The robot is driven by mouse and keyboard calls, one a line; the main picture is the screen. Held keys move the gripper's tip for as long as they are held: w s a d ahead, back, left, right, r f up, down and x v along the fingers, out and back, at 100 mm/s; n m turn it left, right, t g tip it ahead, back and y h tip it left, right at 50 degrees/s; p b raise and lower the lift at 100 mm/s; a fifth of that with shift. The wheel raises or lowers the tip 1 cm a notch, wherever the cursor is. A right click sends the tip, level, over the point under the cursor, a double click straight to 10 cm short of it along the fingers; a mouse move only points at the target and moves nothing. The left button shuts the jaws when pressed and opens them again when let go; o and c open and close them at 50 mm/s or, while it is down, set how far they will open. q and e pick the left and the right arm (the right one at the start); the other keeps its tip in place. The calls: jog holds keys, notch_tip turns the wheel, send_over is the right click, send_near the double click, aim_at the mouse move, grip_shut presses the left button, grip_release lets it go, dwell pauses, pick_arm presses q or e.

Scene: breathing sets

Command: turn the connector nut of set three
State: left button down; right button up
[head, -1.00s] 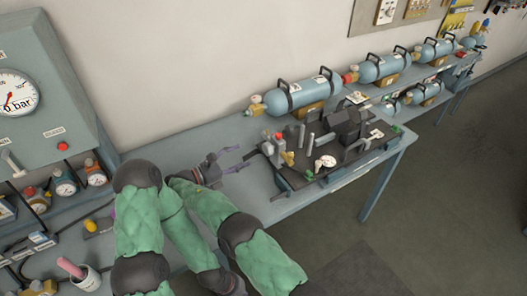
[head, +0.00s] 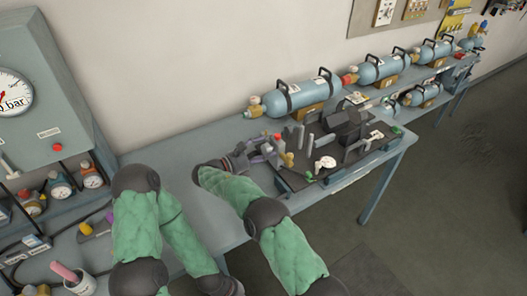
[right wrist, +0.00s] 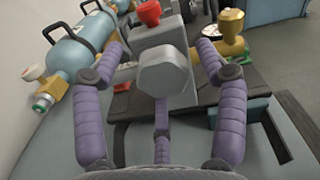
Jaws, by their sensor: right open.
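In the right wrist view a grey hexagonal connector nut (right wrist: 163,73) faces me on a grey block with a red knob (right wrist: 149,12) on top. My right gripper (right wrist: 163,82) is open, its purple fingers spread left, right and below the nut; I see no clear contact. In the head view my right gripper (head: 266,153) is at the left end of the set on the black tray (head: 290,182), and the nut is not clearly visible there. Only a purple bit of my left gripper (head: 109,217) shows beside the green arm. I cannot read a set number.
A brass fitting (right wrist: 232,42) stands close right of the nut, and a blue cylinder (right wrist: 82,48) lies to the left. In the head view blue cylinders (head: 303,93) line the wall. A gauge panel (head: 45,118) and a cup (head: 82,283) are at the left.

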jog(key=shift+w+r, duration=0.1)
jog(key=c, duration=1.2)
jog(key=shift+o, duration=0.2)
jog(key=m+b, duration=0.2)
jog(key=m, duration=0.1)
jog(key=shift+d, duration=0.1)
jog(key=shift+m+b, duration=0.9)
jog(key=shift+m, duration=1.1)
jog(key=shift+r, duration=0.1)
